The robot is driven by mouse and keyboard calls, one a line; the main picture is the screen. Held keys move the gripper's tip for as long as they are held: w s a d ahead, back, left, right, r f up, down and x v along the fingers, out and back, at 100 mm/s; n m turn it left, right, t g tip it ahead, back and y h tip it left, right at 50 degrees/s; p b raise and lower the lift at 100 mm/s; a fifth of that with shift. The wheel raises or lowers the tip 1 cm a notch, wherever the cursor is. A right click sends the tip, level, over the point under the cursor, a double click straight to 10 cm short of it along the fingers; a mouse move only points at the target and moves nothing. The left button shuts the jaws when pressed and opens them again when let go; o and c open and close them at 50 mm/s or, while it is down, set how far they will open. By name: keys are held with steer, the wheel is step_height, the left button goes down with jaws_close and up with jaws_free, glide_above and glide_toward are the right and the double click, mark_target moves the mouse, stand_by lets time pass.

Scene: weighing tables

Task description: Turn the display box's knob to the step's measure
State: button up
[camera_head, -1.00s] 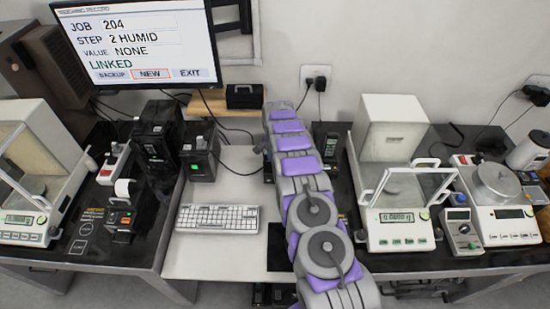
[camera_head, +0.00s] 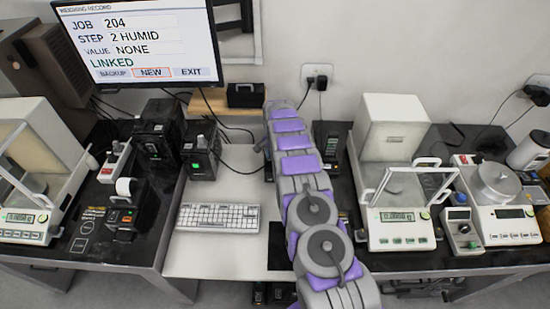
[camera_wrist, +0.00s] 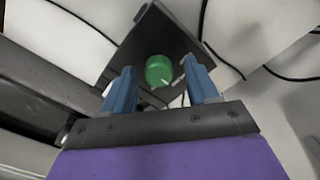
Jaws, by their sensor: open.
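In the wrist view a round green knob (camera_wrist: 159,70) with a pale pointer mark sits on the dark face of a box (camera_wrist: 135,48). My gripper (camera_wrist: 158,67) is open, with one blue finger on each side of the knob and visible gaps. I cannot tell how deep the fingers reach around it. In the head view my arm hides my gripper and this knob. The monitor (camera_head: 140,48) reads JOB 204, STEP 2 HUMID, VALUE NONE, LINKED. The box's display is not readable in the wrist view.
A dark upright device (camera_head: 331,146) stands just right of my arm. A balance with a glass shield (camera_head: 400,229) and a small grey knobbed box (camera_head: 461,230) are at the right. A keyboard (camera_head: 218,217) lies left of my arm. Cables run behind the knob.

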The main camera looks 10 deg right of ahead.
step_height(320, 180, up, 17)
steer(key=p, duration=0.2)
steer(key=shift+r, duration=0.15)
stand_by(0.6)
